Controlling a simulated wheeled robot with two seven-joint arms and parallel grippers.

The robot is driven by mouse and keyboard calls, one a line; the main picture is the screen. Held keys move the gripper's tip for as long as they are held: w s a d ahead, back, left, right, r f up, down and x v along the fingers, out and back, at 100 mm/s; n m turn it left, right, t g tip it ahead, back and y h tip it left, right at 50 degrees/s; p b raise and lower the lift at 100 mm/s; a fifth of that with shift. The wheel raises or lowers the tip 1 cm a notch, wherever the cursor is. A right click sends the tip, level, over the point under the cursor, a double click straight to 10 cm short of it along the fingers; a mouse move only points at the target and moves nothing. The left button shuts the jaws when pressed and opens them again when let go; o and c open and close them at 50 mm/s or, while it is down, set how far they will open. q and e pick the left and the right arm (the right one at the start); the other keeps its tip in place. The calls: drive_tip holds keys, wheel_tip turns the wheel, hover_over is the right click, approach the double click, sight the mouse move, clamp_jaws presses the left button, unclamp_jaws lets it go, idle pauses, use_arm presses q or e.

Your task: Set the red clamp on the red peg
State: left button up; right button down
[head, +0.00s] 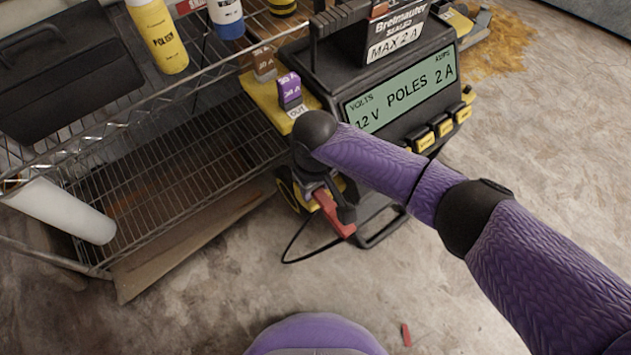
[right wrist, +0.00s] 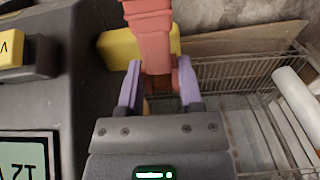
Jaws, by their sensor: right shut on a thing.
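The red clamp (head: 333,212) is between the fingers of my right gripper (head: 328,194), beside the lower left side of the dark charger (head: 400,125). In the right wrist view, the purple fingers of my right gripper (right wrist: 159,82) are shut on the red clamp (right wrist: 150,35), which extends toward the top edge. A yellow part of the charger (right wrist: 118,48) is just behind the clamp there. I cannot make out the red peg in either view; my arm covers part of the charger's near side. My left gripper is not in view.
A wire shelf (head: 180,165) with bottles and a black case (head: 65,75) stands at left. A purple fuse block (head: 289,91) sits on the charger's yellow ledge. A black cable (head: 295,245) loops below. A small red piece (head: 406,335) lies on the otherwise clear front floor.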

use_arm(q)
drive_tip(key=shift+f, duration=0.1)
use_arm(e)
drive_tip(key=shift+f, duration=0.3)
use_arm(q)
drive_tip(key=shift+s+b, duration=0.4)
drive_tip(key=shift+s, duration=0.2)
use_arm(e)
drive_tip(key=shift+f, duration=0.65)
drive_tip(key=shift+c, duration=2.2)
unclamp_jaws()
drive_tip(key=shift+o, duration=1.4)
drive_tip(key=shift+r, duration=0.25)
use_arm(q)
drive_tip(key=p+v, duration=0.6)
drive_tip(key=p, duration=0.1)
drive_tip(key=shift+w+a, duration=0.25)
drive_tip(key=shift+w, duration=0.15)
use_arm(e)
wheel_tip(320, 180, up, 9)
drive_tip(key=shift+r, duration=0.15)
